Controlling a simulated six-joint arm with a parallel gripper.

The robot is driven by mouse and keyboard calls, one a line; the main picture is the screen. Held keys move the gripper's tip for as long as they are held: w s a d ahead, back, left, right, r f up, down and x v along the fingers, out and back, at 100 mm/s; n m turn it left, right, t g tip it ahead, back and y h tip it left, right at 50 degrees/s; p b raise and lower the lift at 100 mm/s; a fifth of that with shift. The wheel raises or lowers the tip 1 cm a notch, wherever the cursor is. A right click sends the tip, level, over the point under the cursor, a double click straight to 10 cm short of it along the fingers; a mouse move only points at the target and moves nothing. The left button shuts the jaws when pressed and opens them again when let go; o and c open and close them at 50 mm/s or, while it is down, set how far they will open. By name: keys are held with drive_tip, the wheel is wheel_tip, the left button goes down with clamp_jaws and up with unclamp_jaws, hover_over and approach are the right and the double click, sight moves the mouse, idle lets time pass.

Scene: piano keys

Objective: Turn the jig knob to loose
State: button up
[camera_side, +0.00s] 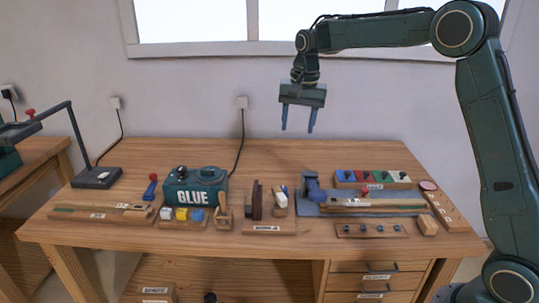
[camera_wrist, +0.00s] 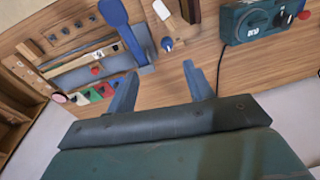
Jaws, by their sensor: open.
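The jig (camera_side: 405,212) is a blue-grey plate at the right of the bench, with a blue upright part (camera_side: 311,187) at its left end and a pale wooden key (camera_side: 360,203) lying along it. In the wrist view the jig (camera_wrist: 148,70) is at upper left. A small red knob (camera_wrist: 96,71) shows by its edge there; I cannot tell its setting or be sure it is the jig knob. My gripper (camera_side: 297,131) is open and empty, high above the back of the bench, apart from everything. Its two fingers also show in the wrist view (camera_wrist: 160,69).
A green glue pot (camera_side: 195,187) stands left of centre. Wooden blocks (camera_side: 257,200) stand between it and the jig. A row of coloured pieces (camera_side: 372,178) lies behind the jig. A black lamp stand (camera_side: 97,178) is at the left. The air around my gripper is clear.

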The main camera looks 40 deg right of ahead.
sight(283, 188)
drive_tip(key=w+d+f+m+g, duration=0.1)
drive_tip(key=w+d+f+m, duration=0.2)
drive_tip(key=w+f, duration=0.5)
wheel_tip(283, 188, down, 4)
drive_tip(key=shift+w+d+f+m, duration=0.15)
drive_tip(key=shift+w+d+m, duration=0.1)
drive_tip(key=shift+d+m, duration=0.2)
drive_tip(key=shift+f, duration=0.15)
wheel_tip(283, 188, down, 14)
drive_tip(key=shift+r, duration=0.25)
drive_tip(key=c, duration=1)
